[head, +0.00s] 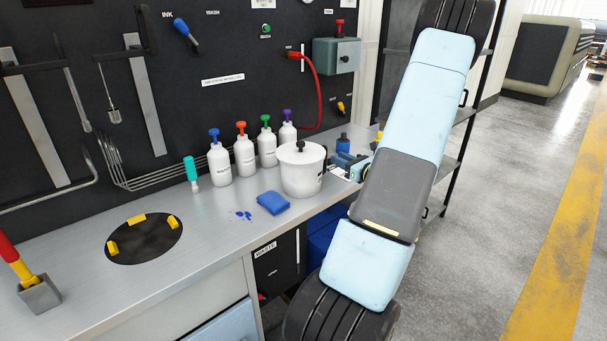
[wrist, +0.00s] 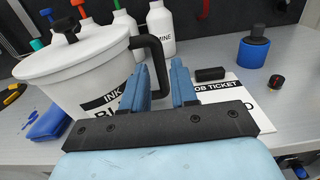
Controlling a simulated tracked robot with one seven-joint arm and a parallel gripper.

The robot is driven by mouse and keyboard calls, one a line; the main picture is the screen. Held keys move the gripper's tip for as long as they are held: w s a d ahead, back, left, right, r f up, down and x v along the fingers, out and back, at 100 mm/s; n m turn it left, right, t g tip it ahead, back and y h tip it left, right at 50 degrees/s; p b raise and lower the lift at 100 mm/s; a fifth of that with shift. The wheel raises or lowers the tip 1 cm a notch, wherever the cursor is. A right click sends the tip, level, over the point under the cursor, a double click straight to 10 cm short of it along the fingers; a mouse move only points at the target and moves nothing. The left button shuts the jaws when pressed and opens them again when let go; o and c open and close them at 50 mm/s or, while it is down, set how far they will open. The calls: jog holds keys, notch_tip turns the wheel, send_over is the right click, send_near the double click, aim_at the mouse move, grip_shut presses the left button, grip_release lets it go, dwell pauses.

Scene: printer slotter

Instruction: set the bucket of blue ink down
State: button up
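The white bucket of blue ink (head: 302,172) has a lid with a black knob and appears to stand upright on the grey bench near its front edge. In the wrist view the bucket (wrist: 75,75) fills the left side, with an INK label partly covered by my gripper. Its black side handle (wrist: 150,43) reaches towards my gripper. My gripper (wrist: 160,80) has its two blue fingers apart, one on either side of the handle's upright part, with room between them.
Several white ink bottles (head: 244,155) stand behind the bucket. A blue cloth (head: 273,203) lies left of it. A job ticket (wrist: 225,95) and a blue jar (wrist: 253,55) are to its right. A round black plate (head: 145,243) with yellow blocks is further left.

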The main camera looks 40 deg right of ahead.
jog(key=shift+w+a, duration=0.15)
jog(key=shift+w, duration=1.1)
jog(key=shift+w+a, duration=0.2)
jog(key=shift+w, duration=1)
jog(key=shift+w+a, duration=0.15)
jog(key=shift+w, duration=1.1)
grip_shut()
